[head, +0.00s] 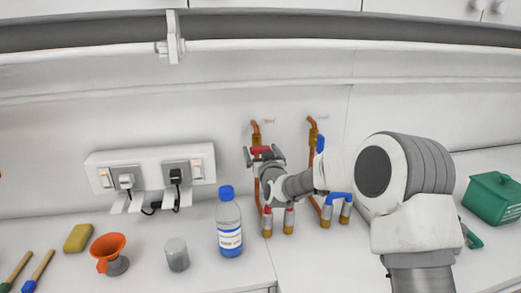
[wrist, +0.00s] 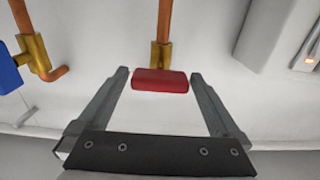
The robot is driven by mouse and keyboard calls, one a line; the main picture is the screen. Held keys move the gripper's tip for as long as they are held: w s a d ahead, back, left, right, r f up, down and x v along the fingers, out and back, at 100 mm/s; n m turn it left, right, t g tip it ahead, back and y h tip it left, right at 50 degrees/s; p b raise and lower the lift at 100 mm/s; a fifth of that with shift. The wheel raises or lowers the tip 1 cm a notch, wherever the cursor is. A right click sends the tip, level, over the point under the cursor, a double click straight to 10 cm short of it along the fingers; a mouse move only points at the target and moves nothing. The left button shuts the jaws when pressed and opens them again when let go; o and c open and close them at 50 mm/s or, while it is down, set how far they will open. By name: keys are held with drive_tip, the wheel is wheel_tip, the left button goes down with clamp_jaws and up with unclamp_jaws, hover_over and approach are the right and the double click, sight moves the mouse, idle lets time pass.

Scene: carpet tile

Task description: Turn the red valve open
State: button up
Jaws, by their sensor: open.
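The red valve handle (wrist: 160,80) sits on a brass fitting (wrist: 160,55) of a copper pipe. In the wrist view it lies crosswise between the tips of my open gripper (wrist: 160,82), with a gap at each side. In the head view the red handle (head: 260,150) shows just above my gripper (head: 264,158), at the wall end of my arm. The gripper hides part of the pipe below the valve. A second valve with a blue handle (head: 320,143) is on the pipe to the right; its blue handle (wrist: 9,72) is at the left edge of the wrist view.
A socket panel (head: 150,172) is on the wall. A green box (head: 493,199) is at right.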

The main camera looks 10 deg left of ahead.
drive_tip(key=shift+w+a, duration=0.1)
drive_tip(key=c, duration=1.2)
